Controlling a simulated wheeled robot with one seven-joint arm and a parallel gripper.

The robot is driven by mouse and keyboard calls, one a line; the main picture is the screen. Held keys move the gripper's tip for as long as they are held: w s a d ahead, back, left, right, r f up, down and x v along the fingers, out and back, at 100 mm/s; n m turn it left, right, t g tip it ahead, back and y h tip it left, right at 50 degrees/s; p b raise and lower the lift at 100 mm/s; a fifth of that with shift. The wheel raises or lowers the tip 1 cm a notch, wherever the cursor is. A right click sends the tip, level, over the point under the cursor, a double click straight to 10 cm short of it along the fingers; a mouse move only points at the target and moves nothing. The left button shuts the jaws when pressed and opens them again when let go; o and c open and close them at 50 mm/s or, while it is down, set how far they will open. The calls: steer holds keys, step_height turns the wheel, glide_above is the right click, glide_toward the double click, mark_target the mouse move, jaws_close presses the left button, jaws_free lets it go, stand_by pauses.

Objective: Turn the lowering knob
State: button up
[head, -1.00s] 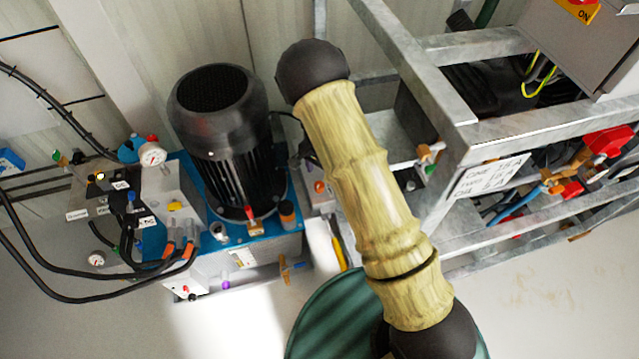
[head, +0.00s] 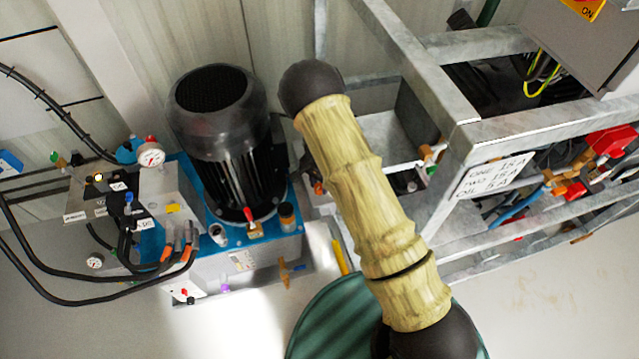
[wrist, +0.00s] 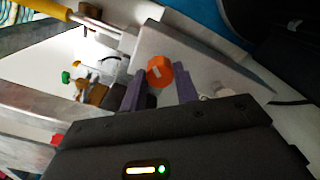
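An orange round knob (wrist: 160,71) with a pale mark on its face sits on a light grey block in the wrist view. I cannot tell from any label whether it is the lowering knob. My gripper (wrist: 160,78) is open, with one purple finger on each side of the knob and its tips close to it. A narrow gap seems to show on both sides; contact cannot be told. In the head view my own arm covers most of the area around my gripper.
A black motor (head: 225,140) stands on a blue-topped unit left of my arm. A pressure gauge (head: 151,155), valves and black hoses (head: 110,299) are further left. A galvanised frame (head: 480,135) stands right. A yellow-handled tool (wrist: 60,12) shows in the wrist view.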

mark_target(319, 186)
steer(key=shift+n, duration=0.8)
steer(key=o, duration=1)
steer(key=shift+r+p, duration=0.15)
steer(key=shift+p, duration=0.15)
step_height(319, 186, up, 17)
steer(key=p, duration=0.3)
steer(key=shift+r, duration=0.1)
